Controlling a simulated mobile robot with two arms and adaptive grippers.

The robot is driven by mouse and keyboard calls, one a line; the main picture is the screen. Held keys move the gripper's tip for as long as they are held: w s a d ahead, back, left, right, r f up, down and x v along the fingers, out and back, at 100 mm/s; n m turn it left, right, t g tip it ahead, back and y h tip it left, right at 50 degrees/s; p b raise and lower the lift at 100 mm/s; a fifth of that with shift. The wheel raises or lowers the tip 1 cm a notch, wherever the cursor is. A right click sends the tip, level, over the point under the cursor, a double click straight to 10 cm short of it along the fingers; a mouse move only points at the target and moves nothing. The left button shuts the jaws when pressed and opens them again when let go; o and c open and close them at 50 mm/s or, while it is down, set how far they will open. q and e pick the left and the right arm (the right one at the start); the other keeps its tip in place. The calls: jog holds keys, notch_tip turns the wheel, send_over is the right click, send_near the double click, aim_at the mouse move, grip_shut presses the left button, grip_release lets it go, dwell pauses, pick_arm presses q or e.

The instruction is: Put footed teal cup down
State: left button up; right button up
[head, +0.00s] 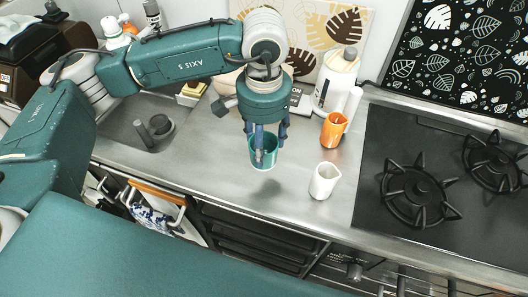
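The footed teal cup (264,160) is in the head view, under my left gripper (265,146). The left gripper points down with its fingers at the cup's rim and appears shut on its near wall. The cup looks upright. A dark shadow lies on the steel counter (225,170) in front of the cup and apart from it, so the cup seems to hang above the counter. The cup's foot is hard to make out. My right gripper is not in view.
A white pitcher (323,182) and an orange cup (334,129) stand right of the teal cup. A white bottle (337,80) stands behind them. The black stove (450,185) is at the right, the sink (135,125) at the left. Counter in front of the cup is clear.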

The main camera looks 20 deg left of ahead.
pick_arm(q)
jog(key=shift+f, duration=0.8)
notch_tip(320, 180, down, 3)
jog(key=shift+f+p, duration=0.2)
jog(key=shift+p, duration=0.35)
jog(key=shift+f, duration=0.4)
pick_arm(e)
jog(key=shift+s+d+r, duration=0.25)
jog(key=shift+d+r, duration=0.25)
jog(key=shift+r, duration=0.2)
pick_arm(q)
jog(key=shift+f+b, duration=0.2)
jog(key=shift+b, duration=0.1)
jog(key=o, duration=1.3)
jog(key=shift+r, duration=0.1)
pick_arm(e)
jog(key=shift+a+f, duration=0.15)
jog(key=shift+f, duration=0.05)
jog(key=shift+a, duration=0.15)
